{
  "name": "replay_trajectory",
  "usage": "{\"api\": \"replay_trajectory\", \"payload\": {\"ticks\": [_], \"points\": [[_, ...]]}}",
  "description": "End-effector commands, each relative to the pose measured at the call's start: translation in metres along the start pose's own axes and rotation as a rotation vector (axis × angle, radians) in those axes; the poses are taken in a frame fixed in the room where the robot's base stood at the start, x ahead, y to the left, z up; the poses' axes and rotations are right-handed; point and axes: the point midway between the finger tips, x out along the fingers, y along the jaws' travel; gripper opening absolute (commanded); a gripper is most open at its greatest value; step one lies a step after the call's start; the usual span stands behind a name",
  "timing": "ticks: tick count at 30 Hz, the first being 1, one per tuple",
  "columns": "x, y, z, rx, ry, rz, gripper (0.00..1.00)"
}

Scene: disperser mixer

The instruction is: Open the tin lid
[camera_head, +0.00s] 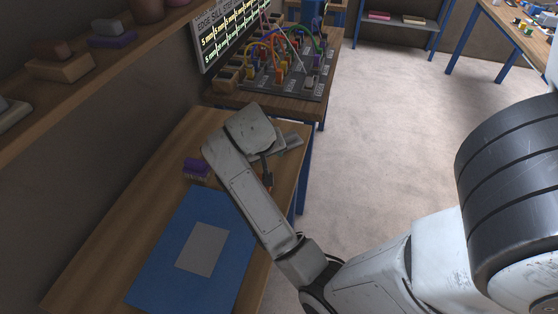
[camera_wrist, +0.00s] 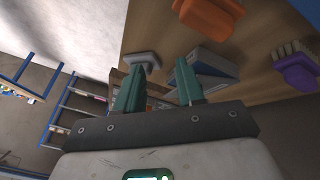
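I cannot make out a tin or a tin lid for certain in either view. My gripper (camera_wrist: 158,82) shows in the wrist view with its two green fingers apart and nothing clearly held between them. A small grey object (camera_wrist: 142,61) lies on the wooden tabletop beyond the left fingertip. A grey-and-blue angular object (camera_wrist: 214,70) lies beyond the right finger, partly hidden by it. In the head view my arm reaches over the far part of the bench (camera_head: 117,220), and its end hides most of the gripper and what lies below it.
A blue mat with a grey panel (camera_head: 204,250) lies on the near bench. A purple brush (camera_head: 196,168) stands near the wall; the wrist view shows an orange object (camera_wrist: 209,17). A shelf (camera_head: 103,62) overhangs the left. A board with coloured cables (camera_head: 290,68) stands beyond. The floor is clear right.

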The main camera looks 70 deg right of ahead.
Motion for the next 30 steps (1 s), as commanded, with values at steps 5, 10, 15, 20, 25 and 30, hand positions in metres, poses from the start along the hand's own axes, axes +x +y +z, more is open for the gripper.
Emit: {"api": "replay_trajectory", "payload": {"ticks": [5, 10, 15, 20, 25, 30], "points": [[0.002, -0.003, 0.005, -0.025, 0.001, -0.009, 0.38], [0.002, -0.003, 0.006, -0.027, 0.001, -0.011, 0.38], [0.002, -0.003, 0.005, -0.031, 0.0, -0.012, 0.38], [0.003, -0.009, -0.002, -0.142, -0.02, -0.049, 0.38], [0.007, -0.022, -0.021, -0.459, -0.047, -0.157, 0.38], [0.009, -0.032, -0.049, -0.83, -0.021, -0.284, 0.38]]}}
